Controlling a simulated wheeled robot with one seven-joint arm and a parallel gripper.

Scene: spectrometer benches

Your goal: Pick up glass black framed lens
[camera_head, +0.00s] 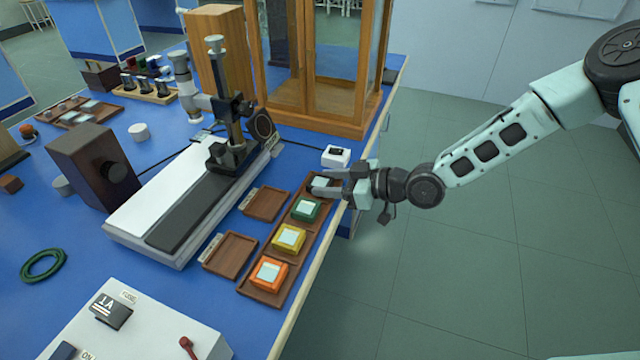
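The black framed lens (321,183) with its pale glass sits at the far end of a long wooden tray (275,243) near the right edge of the blue bench. My gripper (324,184) reaches in from the right, low over that end of the tray. Its two fingers are apart, one on the far side and one on the near side of the black framed lens. The fingers partly hide the frame, and I cannot tell whether they touch it.
Green (306,209), yellow (289,238) and orange (269,273) framed lenses share the tray. Two small empty trays (265,204) (230,255) lie to the left. A small white box (336,156) and a wooden glass cabinet (318,110) stand behind my gripper. Open floor lies right of the bench.

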